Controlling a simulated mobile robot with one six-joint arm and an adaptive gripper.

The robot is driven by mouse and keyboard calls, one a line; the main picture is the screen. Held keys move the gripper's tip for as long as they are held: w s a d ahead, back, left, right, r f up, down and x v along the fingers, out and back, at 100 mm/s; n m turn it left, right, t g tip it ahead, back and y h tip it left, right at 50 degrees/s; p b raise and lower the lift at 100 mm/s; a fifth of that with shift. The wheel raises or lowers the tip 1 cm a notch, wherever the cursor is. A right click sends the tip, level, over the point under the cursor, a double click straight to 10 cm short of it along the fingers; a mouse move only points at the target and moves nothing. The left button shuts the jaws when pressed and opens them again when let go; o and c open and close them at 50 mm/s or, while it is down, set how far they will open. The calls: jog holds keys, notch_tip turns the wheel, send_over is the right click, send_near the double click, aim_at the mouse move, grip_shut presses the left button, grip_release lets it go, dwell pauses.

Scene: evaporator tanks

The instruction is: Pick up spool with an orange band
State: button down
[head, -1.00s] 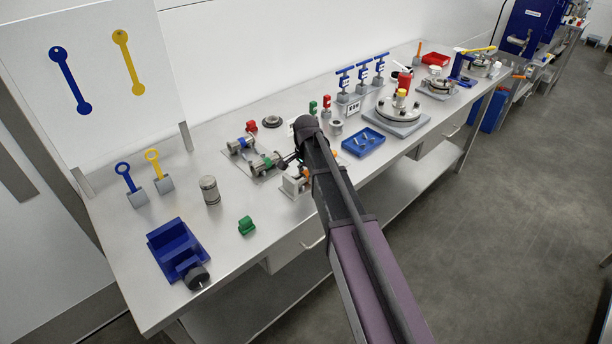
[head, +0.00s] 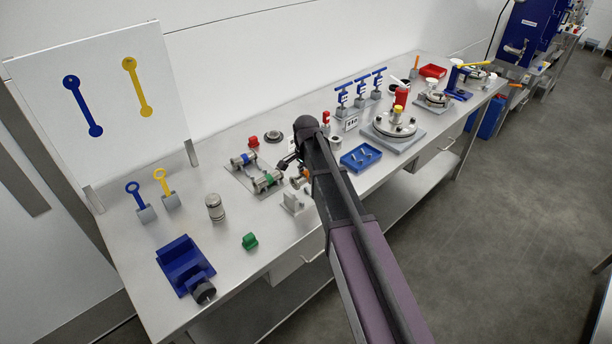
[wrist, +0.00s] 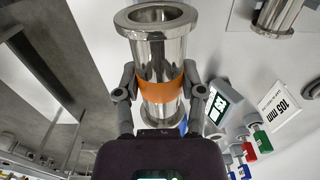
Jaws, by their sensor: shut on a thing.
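The spool (wrist: 157,48) is a shiny metal tube with a wide flange and an orange band (wrist: 160,84) around its middle. It fills the centre of the wrist view. My gripper (wrist: 160,88) is shut on it, with one finger on each side at the band. In the head view my arm hides most of the gripper and the spool. A small orange patch (head: 305,172) shows beside the arm, above the bench. A light grey stand (head: 291,201) is on the bench just below it and looks empty.
A second metal spool (wrist: 277,14) and a "105 mm" label (wrist: 276,108) show in the wrist view. The bench front is fairly clear.

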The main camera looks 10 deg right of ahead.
jog(key=shift+r+p, duration=0.8)
jog(key=shift+r, duration=0.35)
jog(key=shift+d, duration=0.15)
